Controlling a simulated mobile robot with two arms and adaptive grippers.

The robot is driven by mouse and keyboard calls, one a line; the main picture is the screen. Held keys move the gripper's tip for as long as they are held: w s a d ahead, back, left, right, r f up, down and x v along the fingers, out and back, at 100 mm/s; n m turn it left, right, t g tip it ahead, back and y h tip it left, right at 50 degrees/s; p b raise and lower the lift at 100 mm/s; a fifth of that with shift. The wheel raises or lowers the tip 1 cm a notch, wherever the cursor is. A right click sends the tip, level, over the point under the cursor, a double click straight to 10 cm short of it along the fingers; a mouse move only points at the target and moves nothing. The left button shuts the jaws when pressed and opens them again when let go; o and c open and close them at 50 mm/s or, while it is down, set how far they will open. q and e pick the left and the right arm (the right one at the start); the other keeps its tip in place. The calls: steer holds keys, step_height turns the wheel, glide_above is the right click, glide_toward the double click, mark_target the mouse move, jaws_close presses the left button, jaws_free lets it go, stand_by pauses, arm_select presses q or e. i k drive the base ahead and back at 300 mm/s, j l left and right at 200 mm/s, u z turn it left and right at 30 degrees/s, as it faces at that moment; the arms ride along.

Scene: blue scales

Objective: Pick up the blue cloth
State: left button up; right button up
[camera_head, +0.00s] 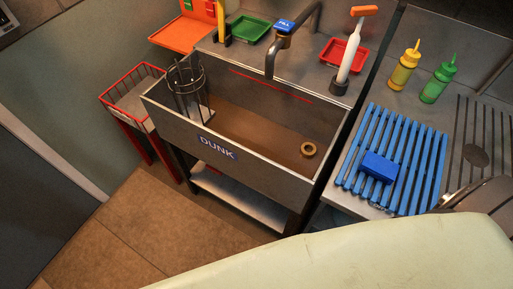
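A dark blue folded, block-like piece (378,167), which looks like the blue cloth, lies on a lighter blue slatted rack (365,142) on the metal counter right of the sink. Its top and front faces show, with nothing touching it from above. I make out neither gripper clearly. A large pale shape, apparently part of my own body, fills the bottom right and hides what is below it.
The sink (225,158) marked DUNK holds a wire basket (187,85) and a brass drain ring (309,149). Yellow (403,70) and green (437,84) bottles stand behind the rack. Dark rounded items (488,196) crowd its right.

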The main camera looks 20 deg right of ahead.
mark_target(377, 166)
steer(key=z, duration=0.45)
steer(key=l+z, duration=0.15)
steer(key=z, duration=0.7)
steer(key=l+z, duration=0.1)
steer(key=z, duration=0.3)
